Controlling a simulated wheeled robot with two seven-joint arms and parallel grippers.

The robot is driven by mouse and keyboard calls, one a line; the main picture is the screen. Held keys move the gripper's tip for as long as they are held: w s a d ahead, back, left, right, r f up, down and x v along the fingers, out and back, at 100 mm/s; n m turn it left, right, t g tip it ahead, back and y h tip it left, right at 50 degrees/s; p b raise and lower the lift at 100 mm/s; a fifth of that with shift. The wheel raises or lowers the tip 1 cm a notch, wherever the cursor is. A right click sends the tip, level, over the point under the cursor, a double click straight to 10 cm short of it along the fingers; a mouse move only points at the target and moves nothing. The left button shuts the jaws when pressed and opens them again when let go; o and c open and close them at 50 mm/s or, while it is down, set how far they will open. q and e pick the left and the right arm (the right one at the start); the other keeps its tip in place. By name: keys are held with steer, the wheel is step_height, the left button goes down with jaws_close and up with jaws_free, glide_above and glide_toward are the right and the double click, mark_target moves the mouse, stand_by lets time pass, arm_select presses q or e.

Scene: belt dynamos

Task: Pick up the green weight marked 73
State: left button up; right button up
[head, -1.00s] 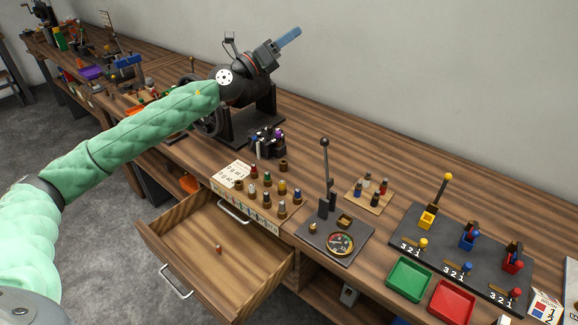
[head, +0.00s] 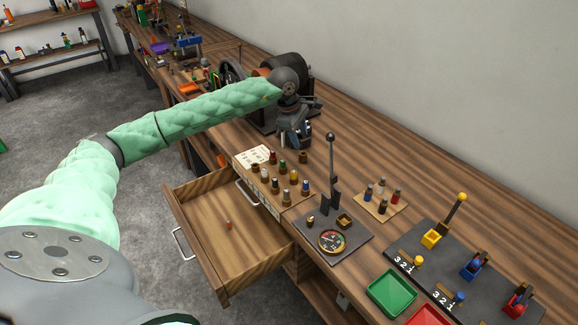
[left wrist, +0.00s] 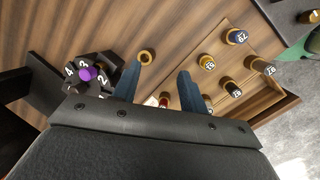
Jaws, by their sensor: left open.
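The green weight (head: 282,167) stands in a group of small coloured weights on the bench, above the open drawer. Its number is too small to read in the head view. My left gripper (head: 298,141) points down just behind the group, toward the wall side. Its two blue fingers show in the left wrist view (left wrist: 158,82), apart and with nothing gripped. A red-and-white weight (left wrist: 163,100) shows low between them, and an empty brass-coloured ring (left wrist: 147,57) lies beyond. I cannot make out the green weight in the wrist view; a finger may hide it. My right gripper is not in view.
A knob dial with a purple centre (left wrist: 88,74) stands close left of the fingers in the wrist view. In the head view, a lever panel with a gauge (head: 332,240) stands right of the weights. The drawer (head: 225,235) is open. A dynamo (head: 262,112) stands behind the gripper.

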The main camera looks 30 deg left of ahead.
mark_target(283, 161)
arm_select(q)
steer(key=s+a, duration=0.1)
steer(key=s+a+m+g+y, duration=0.1)
steer(key=s+a+g, duration=0.1)
steer(key=shift+s+a+f+m+y, duration=0.3)
steer(key=shift+s+a+f+y, duration=0.05)
steer(key=shift+s+y, duration=0.05)
steer(key=shift+s, duration=0.1)
steer(key=shift+d+f+m, duration=0.15)
steer(key=shift+f+m, duration=0.1)
steer(key=shift+m, duration=0.15)
step_height(283, 161, down, 2)
steer(key=shift+f+p, duration=0.1)
steer(key=shift+p, duration=0.5)
steer(key=f+p, duration=0.3)
steer(key=shift+s+f, duration=0.25)
steer(key=shift+f, duration=0.8)
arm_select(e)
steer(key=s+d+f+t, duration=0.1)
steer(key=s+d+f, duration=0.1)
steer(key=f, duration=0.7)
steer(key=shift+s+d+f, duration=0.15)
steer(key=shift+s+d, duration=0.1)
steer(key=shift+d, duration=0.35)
arm_select(q)
steer(key=shift+c, duration=0.4)
jaws_close()
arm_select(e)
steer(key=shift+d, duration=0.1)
